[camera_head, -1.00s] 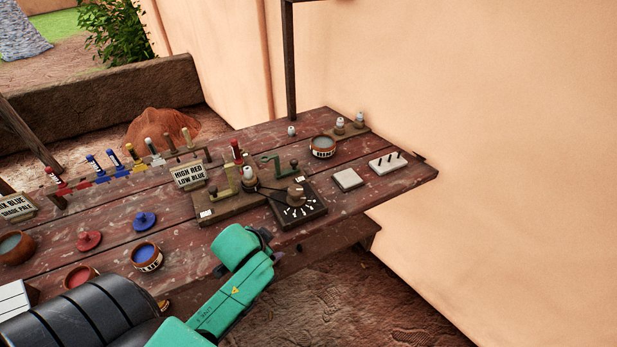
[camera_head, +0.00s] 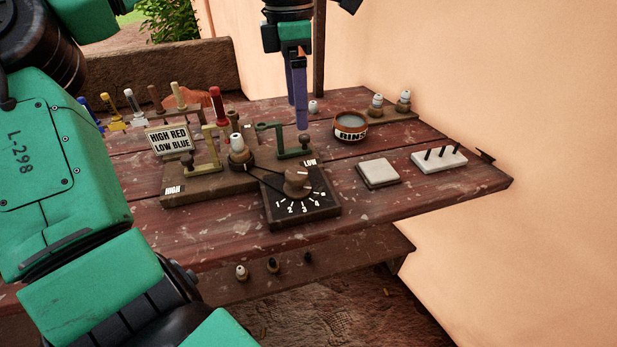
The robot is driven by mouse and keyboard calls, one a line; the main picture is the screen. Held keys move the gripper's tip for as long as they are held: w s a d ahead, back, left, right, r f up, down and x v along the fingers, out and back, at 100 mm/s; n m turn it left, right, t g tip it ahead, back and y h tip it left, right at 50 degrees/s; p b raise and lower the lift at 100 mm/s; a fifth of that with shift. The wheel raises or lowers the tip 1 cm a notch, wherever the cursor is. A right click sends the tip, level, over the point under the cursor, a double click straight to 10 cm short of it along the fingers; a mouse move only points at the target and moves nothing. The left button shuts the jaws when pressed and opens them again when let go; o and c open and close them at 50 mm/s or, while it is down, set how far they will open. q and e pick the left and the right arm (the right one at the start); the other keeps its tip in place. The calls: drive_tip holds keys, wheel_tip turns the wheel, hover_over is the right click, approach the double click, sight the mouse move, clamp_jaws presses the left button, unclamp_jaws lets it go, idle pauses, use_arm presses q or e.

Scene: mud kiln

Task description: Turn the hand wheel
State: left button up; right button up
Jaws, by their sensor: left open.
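No spoked wheel shows clearly. The closest is a round brown knob (camera_head: 298,180) on a dark dial plate (camera_head: 285,220) numbered from 1 upward. Beside it a wooden base (camera_head: 205,183) carries a yellow crank (camera_head: 212,155) near a HIGH label, a green crank (camera_head: 283,148) near a LOW label, and a white-topped spindle (camera_head: 238,152). A dark strip runs from the spindle toward the knob. My left gripper (camera_head: 301,124) points down from the top, open and empty, its purple-blue fingers overlapping in this view. Its tips appear just behind or above the green crank; contact is unclear. My right gripper is not in view.
A sign (camera_head: 169,139) reads HIGH RED LOW BLUE. A rinse bowl (camera_head: 350,127), a pale square block (camera_head: 378,173) and a white pegged block (camera_head: 438,159) stand to the right. Small bottles stand at the back right. My arm fills the left side.

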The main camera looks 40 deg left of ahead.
sight(295, 173)
use_arm(q)
drive_tip(key=f, duration=0.4)
drive_tip(key=f+b, duration=0.1)
drive_tip(key=f, duration=0.4)
drive_tip(key=s+f+b, duration=0.1)
drive_tip(key=f, duration=0.4)
drive_tip(key=shift+a, duration=0.25)
drive_tip(key=c, duration=1.4)
